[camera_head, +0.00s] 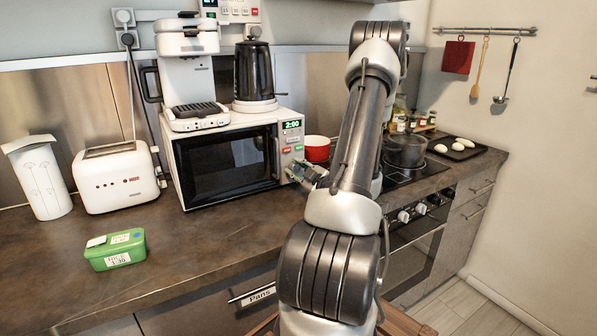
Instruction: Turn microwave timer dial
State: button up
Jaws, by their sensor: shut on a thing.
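The white microwave (222,163) stands on the dark counter with its door shut. Its control panel on the right has a green display (291,125) that reads 2:00, with small green and red buttons below it. My gripper (294,172) is at the lower part of this panel, reached from the right. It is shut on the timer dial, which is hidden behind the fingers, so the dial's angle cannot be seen. A green box (115,250) with white labels lies on the counter at front left; its front label seems to read RICE 1:30.
A coffee machine (187,55) and a black kettle (254,70) stand on the microwave. A white toaster (115,178) is to its left. A red pot (317,149) is close behind my gripper, and a dark pot (405,150) sits on the hob.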

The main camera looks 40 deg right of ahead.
jog(key=shift+f+m, duration=0.1)
jog(key=shift+m, duration=0.7)
jog(key=o, duration=1)
jog(key=shift+o, duration=0.2)
jog(key=s, duration=0.4)
jog(key=s+a, duration=0.1)
jog(key=s, duration=0.3)
jog(key=s+a, duration=0.1)
jog(key=s, duration=0.3)
jog(key=shift+w+a+r, duration=0.1)
jog(key=shift+r, duration=0.1)
